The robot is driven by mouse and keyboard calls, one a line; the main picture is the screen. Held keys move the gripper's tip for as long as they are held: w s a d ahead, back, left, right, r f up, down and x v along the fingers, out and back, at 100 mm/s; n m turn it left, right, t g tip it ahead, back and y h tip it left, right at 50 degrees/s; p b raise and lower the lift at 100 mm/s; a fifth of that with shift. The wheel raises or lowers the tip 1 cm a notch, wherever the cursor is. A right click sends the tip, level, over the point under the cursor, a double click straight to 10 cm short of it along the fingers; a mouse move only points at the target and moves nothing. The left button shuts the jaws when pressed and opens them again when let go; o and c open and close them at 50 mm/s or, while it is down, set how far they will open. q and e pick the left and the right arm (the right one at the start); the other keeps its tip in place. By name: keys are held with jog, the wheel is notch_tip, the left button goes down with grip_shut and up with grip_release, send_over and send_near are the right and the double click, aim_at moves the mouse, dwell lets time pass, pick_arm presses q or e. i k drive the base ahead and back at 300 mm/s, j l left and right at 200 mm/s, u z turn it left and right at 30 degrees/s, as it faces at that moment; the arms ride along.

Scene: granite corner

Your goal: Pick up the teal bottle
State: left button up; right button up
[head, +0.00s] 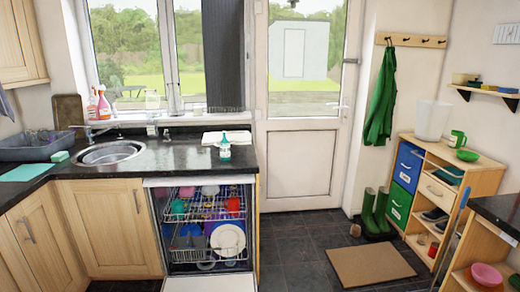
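A small bottle (225,148) with a teal label or body and a pale top stands upright on the dark granite counter (180,152), near the counter's right end above the open dishwasher. It stands just in front of a white cloth or board (227,137). Neither of my grippers shows in the head view, and nothing touches the bottle.
The dishwasher door (210,283) hangs open below the counter, with loaded racks (207,208) inside. A round sink (110,153) and tap (90,133) are to the left. A dark worktop (503,212) juts in at right.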

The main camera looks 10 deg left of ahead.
aim_at(225, 147)
jog(key=i+l+z, duration=0.7)
jog(key=z, duration=0.15)
jog(key=i+l+u, duration=0.15)
jog(key=i+u, duration=0.15)
jog(key=i, duration=0.25)
jog(key=i+l+u, duration=0.25)
jog(key=i, duration=0.25)
jog(key=i+u, duration=0.15)
jog(key=u, duration=0.3)
jog(key=i+u, duration=0.2)
jog(key=u, duration=0.2)
jog(key=i+l+u, duration=0.1)
jog(key=u, duration=0.35)
jog(key=i+l+u, duration=0.15)
jog(key=u, duration=0.25)
jog(key=i+l+u, duration=0.1)
jog(key=u, duration=0.35)
jog(key=i+l+u, duration=0.1)
jog(key=l+u, duration=0.35)
jog(key=i+l+u, duration=0.15)
jog(key=u, duration=0.2)
jog(key=l+u, duration=0.3)
jog(key=i+l+u, duration=0.1)
jog(key=l+u, duration=0.25)
